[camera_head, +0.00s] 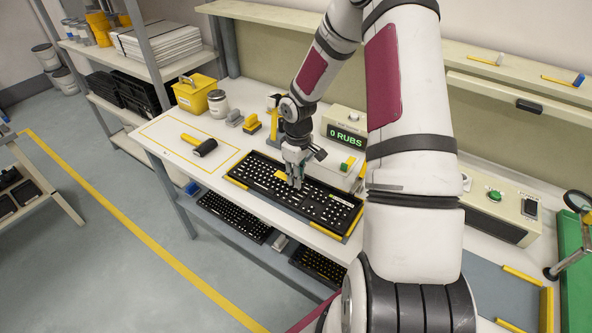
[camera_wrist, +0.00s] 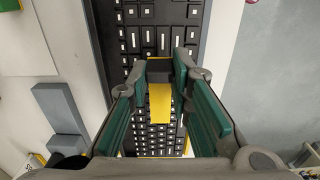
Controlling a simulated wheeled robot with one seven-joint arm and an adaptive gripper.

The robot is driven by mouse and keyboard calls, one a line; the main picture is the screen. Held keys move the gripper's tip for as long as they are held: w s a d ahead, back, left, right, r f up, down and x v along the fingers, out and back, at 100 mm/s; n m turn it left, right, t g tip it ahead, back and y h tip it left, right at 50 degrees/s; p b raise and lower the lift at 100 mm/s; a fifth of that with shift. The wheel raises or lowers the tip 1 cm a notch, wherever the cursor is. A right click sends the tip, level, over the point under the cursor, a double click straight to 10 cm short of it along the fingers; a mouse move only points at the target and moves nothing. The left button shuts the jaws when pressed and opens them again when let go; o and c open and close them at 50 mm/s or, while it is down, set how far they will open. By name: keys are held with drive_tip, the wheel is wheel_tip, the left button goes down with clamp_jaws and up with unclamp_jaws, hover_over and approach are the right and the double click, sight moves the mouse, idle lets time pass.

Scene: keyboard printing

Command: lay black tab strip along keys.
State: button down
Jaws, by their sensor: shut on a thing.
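My gripper (camera_head: 294,176) is over the left-middle part of a black keyboard (camera_head: 318,203) with white key legends, on the white bench. In the wrist view its green-padded fingers (camera_wrist: 160,70) are shut on the black tab (camera_wrist: 159,77) of a strip. The strip's yellow part (camera_wrist: 160,104) extends from the tab toward the bottom of the picture. Keys (camera_wrist: 150,40) show behind and around it. In the head view, a small yellow patch (camera_head: 281,176) shows beside the fingers. I cannot tell whether the strip touches the keys.
Yellow-edged holders flank the keyboard. A yellow-black roller or mallet (camera_head: 203,146) lies in a yellow-outlined area to the left. A yellow bin (camera_head: 198,95), a white jar (camera_head: 218,103) and a display reading "0 RUBS" (camera_head: 346,137) stand behind. More keyboards (camera_head: 232,215) lie on the shelf below.

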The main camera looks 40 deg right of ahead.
sight(298, 193)
drive_tip(key=shift+f+b, duration=0.4)
drive_tip(key=shift+f, duration=1.5)
drive_tip(key=shift+f, duration=0.35)
drive_tip(key=c, duration=1.4)
unclamp_jaws()
drive_tip(key=shift+o, duration=0.2)
drive_tip(key=shift+r+p, duration=1.15)
drive_tip(key=shift+r, duration=2.35)
